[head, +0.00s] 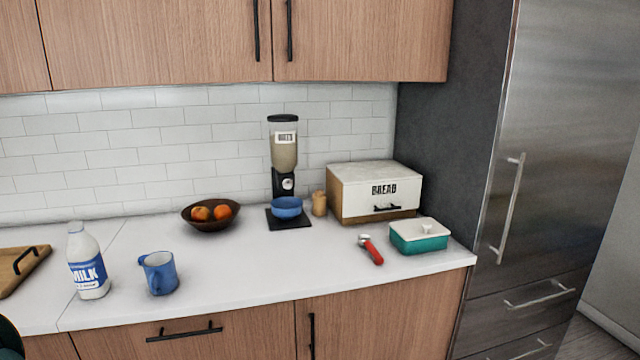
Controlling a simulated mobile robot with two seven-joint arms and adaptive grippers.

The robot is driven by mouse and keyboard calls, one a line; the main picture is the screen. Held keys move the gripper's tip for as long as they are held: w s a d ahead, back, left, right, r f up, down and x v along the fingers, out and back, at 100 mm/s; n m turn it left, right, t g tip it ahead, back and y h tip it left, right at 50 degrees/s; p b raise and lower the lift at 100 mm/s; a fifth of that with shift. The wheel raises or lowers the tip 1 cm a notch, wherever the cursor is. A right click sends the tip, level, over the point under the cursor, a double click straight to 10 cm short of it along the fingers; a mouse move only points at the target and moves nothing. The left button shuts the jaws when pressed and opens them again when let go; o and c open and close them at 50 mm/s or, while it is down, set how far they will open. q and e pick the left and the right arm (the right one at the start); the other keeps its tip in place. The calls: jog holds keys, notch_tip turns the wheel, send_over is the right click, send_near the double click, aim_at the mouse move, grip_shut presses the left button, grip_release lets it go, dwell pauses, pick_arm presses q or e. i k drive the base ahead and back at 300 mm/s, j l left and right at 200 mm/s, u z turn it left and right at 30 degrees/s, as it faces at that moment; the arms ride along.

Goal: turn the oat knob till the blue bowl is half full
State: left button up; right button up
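The blue bowl (287,207) sits upright on the dispenser's black base (289,222), under the outlet. Its contents are too small to make out. Neither gripper shows in the head view.
A fruit bowl (211,226) stands left of the dispenser. A small wooden jar (319,204) and a bread box (376,215) stand to the right. A red-handled tool (371,250) lies nearer the front. The counter (235,275) before the dispenser is clear.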

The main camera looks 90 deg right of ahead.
aim_at(287, 183)
jog(key=z, duration=2.9)
jog(key=i+l, duration=0.1)
jog(key=l, duration=0.25)
jog(key=i+l, duration=0.1)
jog(key=l, duration=0.3)
jog(key=i+l, duration=0.1)
jog(key=l, duration=0.25)
jog(key=i+l, duration=0.1)
jog(key=l, duration=0.25)
jog(key=l+u, duration=0.15)
jog(key=u, duration=0.2)
jog(key=l+u, duration=0.15)
jog(key=u, duration=0.2)
jog(key=l+u, duration=0.3)
jog(key=i+j, duration=0.05)
jog(key=j, duration=0.05)
